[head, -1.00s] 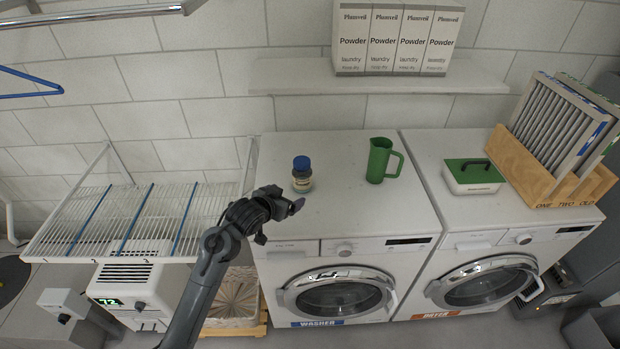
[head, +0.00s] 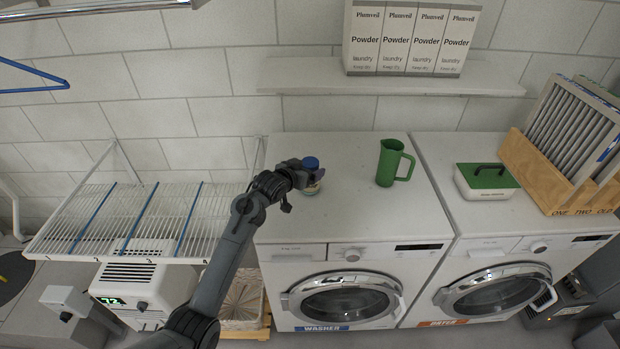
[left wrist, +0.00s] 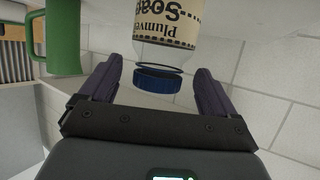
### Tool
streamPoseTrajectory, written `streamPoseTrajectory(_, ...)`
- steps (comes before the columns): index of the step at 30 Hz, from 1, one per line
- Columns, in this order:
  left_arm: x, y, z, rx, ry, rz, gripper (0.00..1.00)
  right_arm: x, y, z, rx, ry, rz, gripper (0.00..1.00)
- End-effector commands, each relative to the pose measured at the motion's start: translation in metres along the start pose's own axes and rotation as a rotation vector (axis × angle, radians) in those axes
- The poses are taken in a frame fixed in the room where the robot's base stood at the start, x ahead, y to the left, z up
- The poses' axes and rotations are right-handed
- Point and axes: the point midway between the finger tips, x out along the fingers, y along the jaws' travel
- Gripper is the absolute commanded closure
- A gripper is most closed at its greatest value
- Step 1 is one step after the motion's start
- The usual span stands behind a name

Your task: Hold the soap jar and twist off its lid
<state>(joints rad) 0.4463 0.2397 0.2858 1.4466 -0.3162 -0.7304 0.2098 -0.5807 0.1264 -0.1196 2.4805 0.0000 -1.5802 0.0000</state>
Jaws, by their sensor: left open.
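The soap jar (left wrist: 170,30) is clear with a cream label and a blue lid (left wrist: 158,79). It stands upright on the washer top, and the jar (head: 314,188) and its lid (head: 311,163) show in the head view, partly hidden by my left gripper. In the left wrist view, where the jar appears upside down, my left gripper (left wrist: 157,85) is open with its fingers on both sides of the lid and visible gaps. The left gripper (head: 308,176) also shows in the head view. My right gripper is in neither view.
A green pitcher (head: 388,163) stands right of the jar on the washer (head: 350,215). A green-lidded box (head: 486,182) and a wooden filter rack (head: 540,170) stand on the dryer. Powder boxes (head: 408,40) sit on the shelf above. A wire drying rack (head: 120,220) is at the left.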

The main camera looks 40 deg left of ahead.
Motion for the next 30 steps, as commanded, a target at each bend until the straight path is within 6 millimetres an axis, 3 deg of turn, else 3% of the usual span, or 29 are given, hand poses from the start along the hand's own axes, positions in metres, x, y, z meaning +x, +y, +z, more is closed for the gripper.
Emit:
streamPoseTrajectory(10,0.036,0.001,-0.002,-0.001,-0.001,-0.001,0.1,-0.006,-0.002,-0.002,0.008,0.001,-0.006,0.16)
streamPoseTrajectory(22,0.042,0.001,-0.001,0.0,0.0,-0.001,0.1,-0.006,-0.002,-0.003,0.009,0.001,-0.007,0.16)
streamPoseTrajectory(30,0.042,0.001,-0.001,0.0,-0.001,-0.001,0.51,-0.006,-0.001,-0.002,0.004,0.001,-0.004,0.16)
